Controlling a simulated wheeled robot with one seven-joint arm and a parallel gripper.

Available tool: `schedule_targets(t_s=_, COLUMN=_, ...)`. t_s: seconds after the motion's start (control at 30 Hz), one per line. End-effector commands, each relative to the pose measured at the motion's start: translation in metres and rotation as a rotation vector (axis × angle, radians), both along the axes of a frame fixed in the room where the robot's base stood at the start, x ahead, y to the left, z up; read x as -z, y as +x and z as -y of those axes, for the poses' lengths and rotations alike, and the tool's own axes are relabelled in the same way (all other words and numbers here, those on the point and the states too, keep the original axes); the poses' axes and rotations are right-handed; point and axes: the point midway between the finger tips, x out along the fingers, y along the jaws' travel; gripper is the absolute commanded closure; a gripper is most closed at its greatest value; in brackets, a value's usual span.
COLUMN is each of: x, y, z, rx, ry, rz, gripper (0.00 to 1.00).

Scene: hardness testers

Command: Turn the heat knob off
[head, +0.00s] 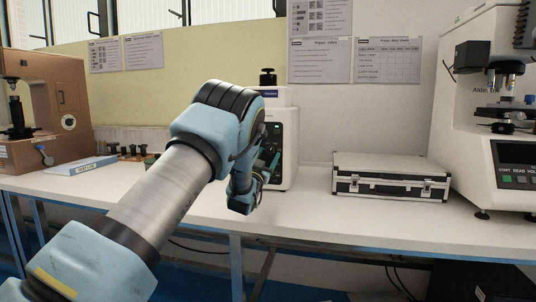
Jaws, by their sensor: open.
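A white machine (284,98) with a black knob on top (267,76) stands on the bench behind my arm. Its dark front panel (279,132) carries several small round controls and faces right of my wrist. My arm covers the left part of that panel. I cannot tell which control is the heat knob, or how it is set. My gripper (264,174) is open, in front of the lower part of the panel, and partly hidden by my wrist. Nothing shows in it. Whether it touches the panel cannot be told.
A silver case (390,178) lies on the white bench (310,220) to the right. A white hardness tester (500,145) stands at the far right, a brown tester (65,105) at the far left. A blue-white booklet (82,166) and several small dark-topped items lie left of my arm.

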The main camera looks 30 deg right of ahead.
Motion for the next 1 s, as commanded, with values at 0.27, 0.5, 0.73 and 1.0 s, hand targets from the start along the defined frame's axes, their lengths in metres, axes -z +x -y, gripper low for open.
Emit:
schedule_targets(t_s=0.27, x=-0.0025, y=0.0045, z=0.005, rx=0.0, ry=0.0, rz=0.0, gripper=0.34)
schedule_targets(t_s=0.5, x=-0.0023, y=0.0045, z=0.0047, rx=0.0, ry=0.0, rz=0.0, gripper=0.47)
schedule_targets(t_s=0.73, x=-0.0024, y=0.0044, z=0.0047, rx=0.0, ry=0.0, rz=0.0, gripper=0.73)
schedule_targets(t_s=1.0, x=-0.0022, y=0.0043, z=0.0047, rx=0.0, ry=0.0, rz=0.0, gripper=1.0)
